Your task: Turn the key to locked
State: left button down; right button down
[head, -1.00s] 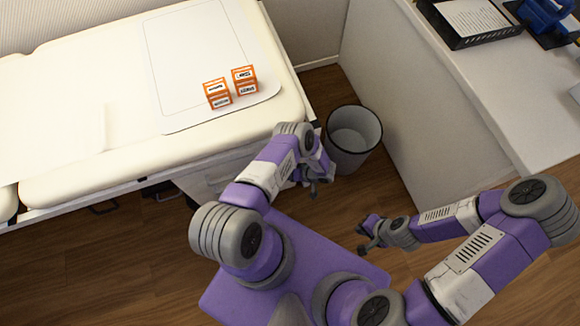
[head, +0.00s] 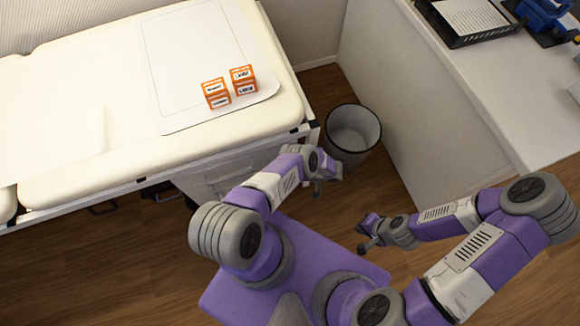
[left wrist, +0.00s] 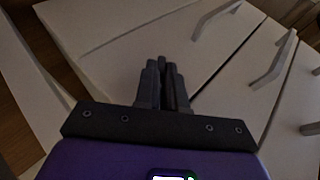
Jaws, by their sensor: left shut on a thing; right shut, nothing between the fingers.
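My left gripper (head: 319,187) is low beside the white drawer cabinet under the padded couch. In the left wrist view my left gripper (left wrist: 163,82) has its dark fingers close together, shut on a slim dark piece between them, taken to be the key (left wrist: 162,64). The key is mostly hidden by the fingers and too dark to read its angle. The lock and any locked mark cannot be made out. My right gripper (head: 366,236) is shut and empty over the floor, to the right of my base.
The drawer cabinet (head: 215,178) shows pale fronts with bar handles (left wrist: 272,62) in the left wrist view. A grey bin (head: 353,150) stands close to the left gripper. Orange-and-white boxes (head: 217,92) sit on the couch (head: 60,120). A white counter (head: 500,100) stands at right.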

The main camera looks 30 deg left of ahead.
pick_arm(q)
jog(key=c, duration=1.2)
grip_release()
jog(key=v, duration=0.7)
jog(key=shift+w+d+r, duration=0.1)
jog(key=shift+d+r, duration=0.05)
jog(key=shift+d, duration=0.1)
